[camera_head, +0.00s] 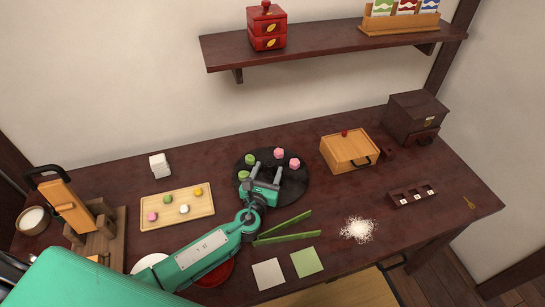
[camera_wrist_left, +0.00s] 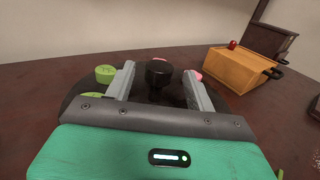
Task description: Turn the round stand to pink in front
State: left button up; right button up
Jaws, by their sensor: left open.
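The round stand (camera_head: 295,192) is a dark disc at the middle of the table. Two pink sweets (camera_head: 279,153) sit at its back right, and green sweets (camera_head: 250,160) sit at its left. A dark upright knob (camera_wrist_left: 158,75) shows in the left wrist view. My left gripper (camera_head: 265,172) is over the stand with its two grey fingers apart, one on each side of the knob. I cannot tell whether the fingers touch it. The front of the stand is partly hidden by the gripper. My right gripper is not in view.
A wooden tray (camera_head: 160,199) with small sweets lies left of the stand. Green strips (camera_head: 290,237) lie in front, near white shreds (camera_head: 358,229). A wooden box (camera_head: 345,152) with a red knob stands to the right. A shelf (camera_head: 330,46) hangs on the wall above.

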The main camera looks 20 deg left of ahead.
pick_arm(q)
jog(key=w, duration=0.6)
grip_shut()
